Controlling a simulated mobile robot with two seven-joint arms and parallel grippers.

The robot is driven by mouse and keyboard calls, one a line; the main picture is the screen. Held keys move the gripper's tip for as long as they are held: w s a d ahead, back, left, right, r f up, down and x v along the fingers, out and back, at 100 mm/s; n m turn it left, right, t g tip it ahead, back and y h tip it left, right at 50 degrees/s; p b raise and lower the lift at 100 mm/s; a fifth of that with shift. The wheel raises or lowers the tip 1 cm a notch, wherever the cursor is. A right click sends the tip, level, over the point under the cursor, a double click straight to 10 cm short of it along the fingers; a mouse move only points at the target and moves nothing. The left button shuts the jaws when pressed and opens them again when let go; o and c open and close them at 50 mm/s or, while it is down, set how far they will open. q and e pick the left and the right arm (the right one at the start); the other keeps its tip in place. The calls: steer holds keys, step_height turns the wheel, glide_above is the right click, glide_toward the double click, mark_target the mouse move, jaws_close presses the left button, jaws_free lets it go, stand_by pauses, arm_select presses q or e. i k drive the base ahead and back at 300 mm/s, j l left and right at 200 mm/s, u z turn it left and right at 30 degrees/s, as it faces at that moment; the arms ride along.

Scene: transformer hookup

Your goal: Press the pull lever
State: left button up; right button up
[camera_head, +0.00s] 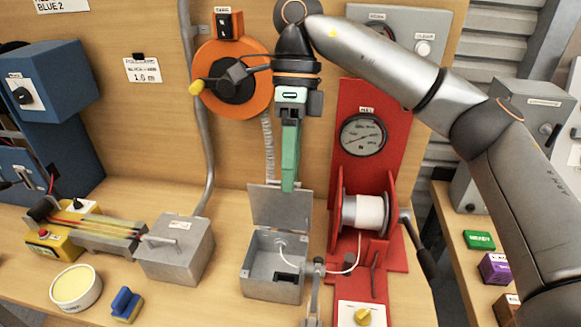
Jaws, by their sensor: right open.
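My right gripper (288,188) comes down from the upper right and points downward, with long green fingers seen nearly edge-on. It is open, with nothing visible between the fingers, and hangs above the raised lid of a grey metal box (262,268). A grey upright lever (316,285) stands between this box and the red stand, at the front; it looks like the pull lever, but I see no readable label on it. The gripper is above and left of it, apart from it. Its lower end is cut off by the bottom edge. My left gripper is not in view.
The red stand (345,112) carries a gauge (362,134), a white-wire spool (362,212) and a black-handled crank (418,248). A white wire runs from the spool into the open box. A closed grey box (175,250) and a blue-yellow block (126,304) sit left.

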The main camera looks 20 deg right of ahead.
mark_target(433, 277)
steer(key=k, duration=1)
